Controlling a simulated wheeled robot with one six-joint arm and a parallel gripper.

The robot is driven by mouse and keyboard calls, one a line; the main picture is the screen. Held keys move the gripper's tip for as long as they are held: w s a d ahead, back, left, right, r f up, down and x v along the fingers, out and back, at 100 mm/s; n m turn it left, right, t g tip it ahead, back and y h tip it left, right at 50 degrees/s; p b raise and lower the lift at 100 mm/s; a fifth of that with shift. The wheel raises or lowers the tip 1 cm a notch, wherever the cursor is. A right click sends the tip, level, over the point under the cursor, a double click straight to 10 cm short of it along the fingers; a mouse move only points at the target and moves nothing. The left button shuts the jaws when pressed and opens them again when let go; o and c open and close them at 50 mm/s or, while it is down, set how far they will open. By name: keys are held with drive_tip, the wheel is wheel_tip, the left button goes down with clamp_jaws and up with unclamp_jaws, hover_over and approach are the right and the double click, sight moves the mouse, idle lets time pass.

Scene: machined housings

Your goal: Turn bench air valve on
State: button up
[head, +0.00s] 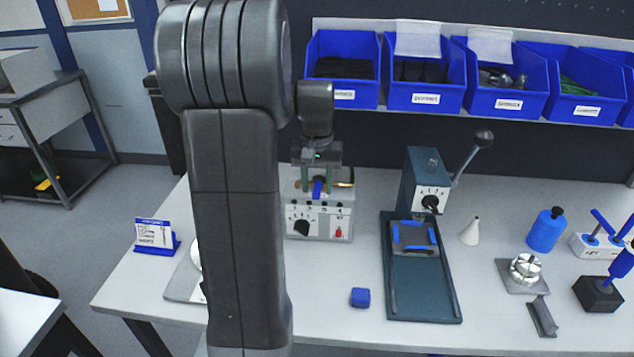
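The bench air valve (345,184) shows brass fittings on top of a light grey control box at the back of the bench. Its blue lever (317,188) points toward the camera, across the line of the brass pipe. My gripper (318,182) comes down over the valve from above. Its two greenish fingers stand apart, one on each side of the blue lever, with a visible gap to it. Part of the valve is hidden behind the fingers.
The box front has a black knob (301,228) and a red button (338,233). A blue press (424,260) with a raised lever stands to the right. A blue block (360,297) lies in front. Blue bins (425,98) line the shelf behind. A card holder (156,236) stands left.

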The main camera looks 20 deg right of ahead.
clamp_jaws()
